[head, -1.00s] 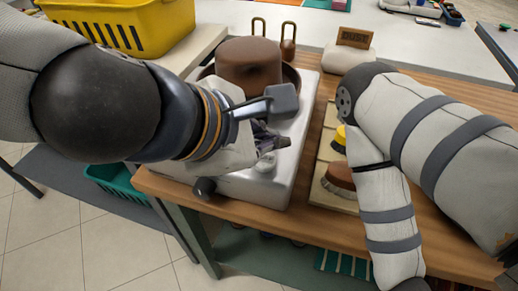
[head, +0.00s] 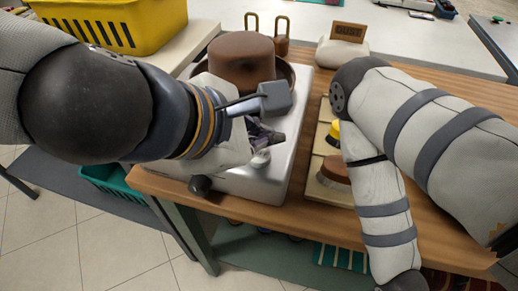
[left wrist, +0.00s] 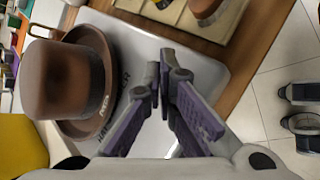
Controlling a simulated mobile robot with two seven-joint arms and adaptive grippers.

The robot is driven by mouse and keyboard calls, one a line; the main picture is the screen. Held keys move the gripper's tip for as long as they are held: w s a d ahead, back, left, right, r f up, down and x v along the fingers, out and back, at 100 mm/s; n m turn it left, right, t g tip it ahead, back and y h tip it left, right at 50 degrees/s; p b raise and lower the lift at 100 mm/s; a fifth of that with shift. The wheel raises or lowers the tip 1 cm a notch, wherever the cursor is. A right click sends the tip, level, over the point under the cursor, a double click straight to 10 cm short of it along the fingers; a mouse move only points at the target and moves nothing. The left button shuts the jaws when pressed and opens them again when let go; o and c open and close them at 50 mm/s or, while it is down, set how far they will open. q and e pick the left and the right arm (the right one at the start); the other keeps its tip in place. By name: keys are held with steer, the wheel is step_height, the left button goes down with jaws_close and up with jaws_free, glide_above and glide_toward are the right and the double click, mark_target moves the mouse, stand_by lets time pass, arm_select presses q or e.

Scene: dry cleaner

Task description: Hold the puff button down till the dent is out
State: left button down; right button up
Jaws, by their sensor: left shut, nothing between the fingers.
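A brown felt hat (head: 242,62) sits brim down at the back of a white hat machine (head: 272,190) on the wooden counter. The left wrist view also shows the hat (left wrist: 62,80), with a darker patch on its crown; I cannot tell whether that is a dent. My left gripper (head: 262,136) is over the front of the machine, in front of the hat. Its purple-padded fingers (left wrist: 164,75) are shut and empty, pointing at the machine's top beside partly covered lettering. I cannot make out the puff button; the fingers may hide it. My right gripper is out of view.
A black knob (head: 200,186) sticks out at the machine's front left. Brushes (head: 334,168) lie on a pale board to the right, partly behind my right arm. A yellow basket (head: 110,22) stands at the back left, and a "DUST" sign (head: 348,31) at the back.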

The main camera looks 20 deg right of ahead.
arm_select(q)
steer(key=shift+f, duration=0.1)
stand_by(0.4)
steer(key=shift+f, duration=0.35)
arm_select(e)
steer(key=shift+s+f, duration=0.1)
